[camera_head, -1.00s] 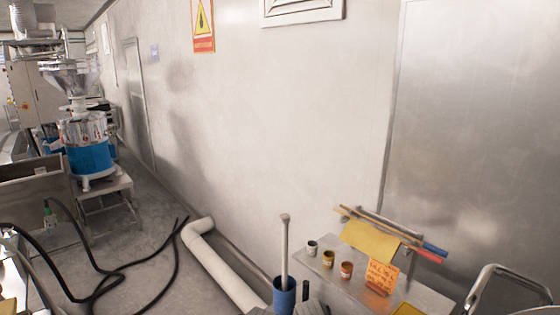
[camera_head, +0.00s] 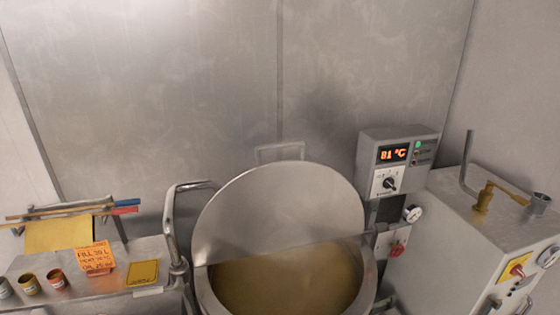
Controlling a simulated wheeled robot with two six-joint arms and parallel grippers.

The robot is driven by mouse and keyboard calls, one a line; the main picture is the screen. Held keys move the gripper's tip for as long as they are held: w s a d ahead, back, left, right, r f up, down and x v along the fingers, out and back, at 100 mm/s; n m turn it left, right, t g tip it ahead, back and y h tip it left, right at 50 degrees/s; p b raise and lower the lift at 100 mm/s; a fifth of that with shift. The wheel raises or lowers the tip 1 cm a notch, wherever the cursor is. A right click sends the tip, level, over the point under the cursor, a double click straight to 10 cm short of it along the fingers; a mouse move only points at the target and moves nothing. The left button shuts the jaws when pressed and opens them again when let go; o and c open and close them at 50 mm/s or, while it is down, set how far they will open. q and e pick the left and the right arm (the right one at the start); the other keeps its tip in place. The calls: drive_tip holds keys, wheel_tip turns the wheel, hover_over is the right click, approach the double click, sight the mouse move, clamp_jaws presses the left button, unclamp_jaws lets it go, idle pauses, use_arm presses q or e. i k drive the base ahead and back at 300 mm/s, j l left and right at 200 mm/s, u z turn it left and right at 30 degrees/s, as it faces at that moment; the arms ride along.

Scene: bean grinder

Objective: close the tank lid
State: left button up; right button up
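The tank (camera_head: 205,290) stands at the bottom centre of the head view, a round steel vessel with yellowish-brown liquid (camera_head: 290,279) inside. Its round steel lid (camera_head: 280,205) is raised at the back, tilted up, and the front of the opening is uncovered. A small frame-like handle (camera_head: 280,152) shows at the lid's top edge. The tank's lower front is cut off by the picture edge. Neither of my grippers is in view.
Left of the tank is a bent metal rail (camera_head: 172,225) and a steel table (camera_head: 140,300) with small cups, an orange note (camera_head: 95,257) and a yellow card. On the right stand a control box (camera_head: 393,160) reading about 81 °C and a grey cabinet (camera_head: 470,235) with pipes.

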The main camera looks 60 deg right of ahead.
sight(202, 253)
drive_tip(key=k+z, duration=0.1)
drive_tip(key=z, duration=0.85)
drive_tip(key=k+z, duration=0.15)
drive_tip(key=z, duration=0.95)
drive_tip(key=k, duration=0.45)
